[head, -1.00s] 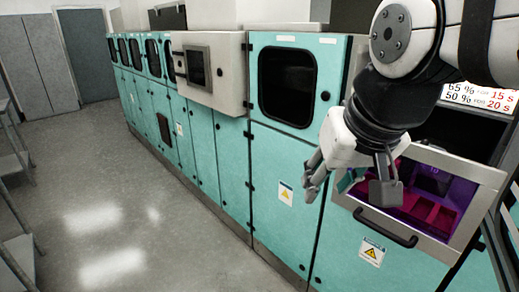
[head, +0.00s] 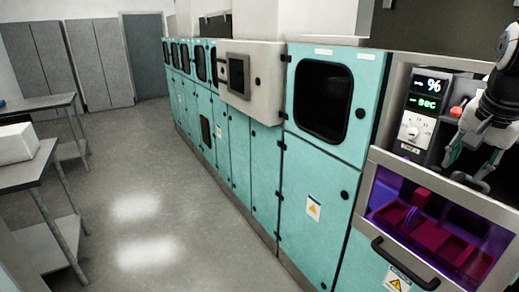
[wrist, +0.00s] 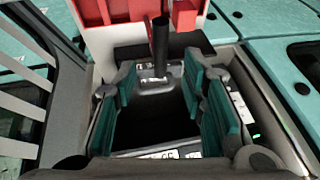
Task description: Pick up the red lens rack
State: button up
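A red rack (head: 405,215) with an upright part stands among red trays inside the purple-lit chamber, behind its clear front panel, in the head view. Its lower part is hard to make out. My gripper (head: 470,158) hangs above the chamber at the right edge of the head view, apart from the rack. In the wrist view my gripper (wrist: 160,98) has its teal finger pads wide apart with nothing between them. Red parts (wrist: 120,10) show at the top of that view, beyond the fingers; I cannot tell whether they are the rack.
The chamber's front panel has a dark handle (head: 405,264). A control panel (head: 418,120) with a dial stands left of my gripper. Teal cabinets (head: 318,165) line the wall. Tables (head: 35,175) stand at the left, and the floor (head: 150,215) between is open.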

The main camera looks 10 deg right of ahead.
aim_at(457, 178)
jog(key=shift+p+x, duration=0.65)
jog(key=shift+x, duration=2.95)
grip_shut()
